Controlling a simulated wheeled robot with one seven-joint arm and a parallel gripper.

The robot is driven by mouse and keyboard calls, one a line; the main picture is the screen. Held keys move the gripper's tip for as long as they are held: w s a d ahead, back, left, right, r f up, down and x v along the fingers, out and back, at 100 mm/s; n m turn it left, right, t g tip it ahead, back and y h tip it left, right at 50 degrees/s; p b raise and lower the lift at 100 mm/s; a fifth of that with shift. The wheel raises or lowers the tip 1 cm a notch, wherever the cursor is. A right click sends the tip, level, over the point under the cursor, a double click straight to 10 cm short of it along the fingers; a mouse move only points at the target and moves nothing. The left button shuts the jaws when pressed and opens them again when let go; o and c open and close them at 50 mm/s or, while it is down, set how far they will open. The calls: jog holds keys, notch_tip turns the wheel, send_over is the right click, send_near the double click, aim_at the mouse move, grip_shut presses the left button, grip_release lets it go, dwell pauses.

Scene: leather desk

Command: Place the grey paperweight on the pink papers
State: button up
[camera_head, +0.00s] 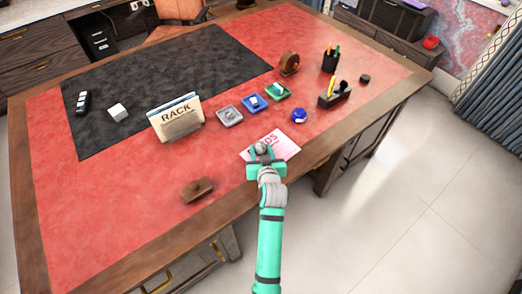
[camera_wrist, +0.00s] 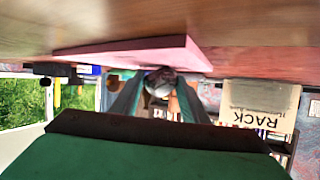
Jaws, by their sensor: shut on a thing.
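The pink papers (camera_head: 286,146) lie in a stack on the red desk top near its front edge. My gripper (camera_head: 262,153) is over their left part, shut on the grey paperweight (camera_head: 261,147). In the wrist view, which is upside down, the rounded grey paperweight (camera_wrist: 160,80) sits between the two fingers (camera_wrist: 158,98). It is right at the pink papers (camera_wrist: 130,54); I cannot tell whether it touches them. My fingers partly cover it.
A rack sign (camera_head: 176,118) stands left of the papers. Small trays in grey (camera_head: 229,116), blue (camera_head: 254,103) and green (camera_head: 277,92) lie behind them. A blue round item (camera_head: 299,116) is to the right. A brown wooden item (camera_head: 197,190) lies front left.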

jog(key=shift+f, duration=0.1)
jog(key=o, duration=1.2)
jog(key=shift+c, duration=0.2)
